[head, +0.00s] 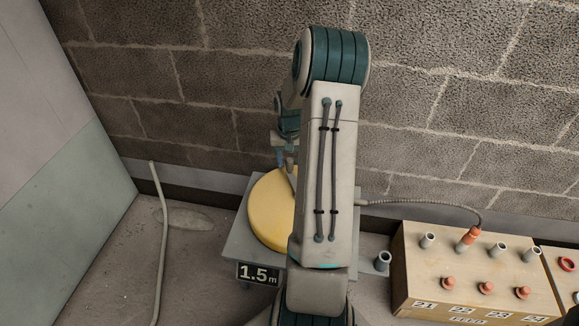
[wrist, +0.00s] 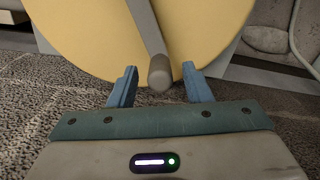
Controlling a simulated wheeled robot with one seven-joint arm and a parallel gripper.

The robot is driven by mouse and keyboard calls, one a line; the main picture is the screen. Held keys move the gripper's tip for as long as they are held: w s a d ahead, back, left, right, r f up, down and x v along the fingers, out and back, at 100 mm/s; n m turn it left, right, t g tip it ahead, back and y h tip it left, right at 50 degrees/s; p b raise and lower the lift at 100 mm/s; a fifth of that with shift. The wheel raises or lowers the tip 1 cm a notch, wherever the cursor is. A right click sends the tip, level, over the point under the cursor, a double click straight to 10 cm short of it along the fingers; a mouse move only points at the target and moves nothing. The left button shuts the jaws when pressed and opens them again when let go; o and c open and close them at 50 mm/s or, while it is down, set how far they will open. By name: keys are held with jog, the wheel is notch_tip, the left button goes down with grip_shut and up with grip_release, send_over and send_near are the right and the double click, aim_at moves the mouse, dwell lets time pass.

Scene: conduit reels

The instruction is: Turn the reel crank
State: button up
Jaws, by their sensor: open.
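The reel is a yellow disc (head: 267,213) on a grey platform (head: 240,246) with a "1.5 m" label; my arm hides its right part in the head view. In the wrist view the yellow disc (wrist: 85,35) fills the upper middle. A grey crank arm (wrist: 145,25) crosses it and ends in a rounded grey crank handle (wrist: 160,74). My gripper (wrist: 160,82) is open, with its blue fingers on either side of the handle's end. No contact shows between fingers and handle. In the head view my gripper (head: 284,158) is small and partly hidden above the reel.
A wooden box (head: 410,270) numbered 21 to 24 stands right, with several sockets and orange plugs. A flexible conduit (head: 425,203) runs to it from behind my arm. A pale loose tube (head: 162,240) lies left on the floor. A block wall (head: 130,115) closes the back.

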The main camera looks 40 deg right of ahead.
jog(key=shift+f, duration=0.75)
grip_shut()
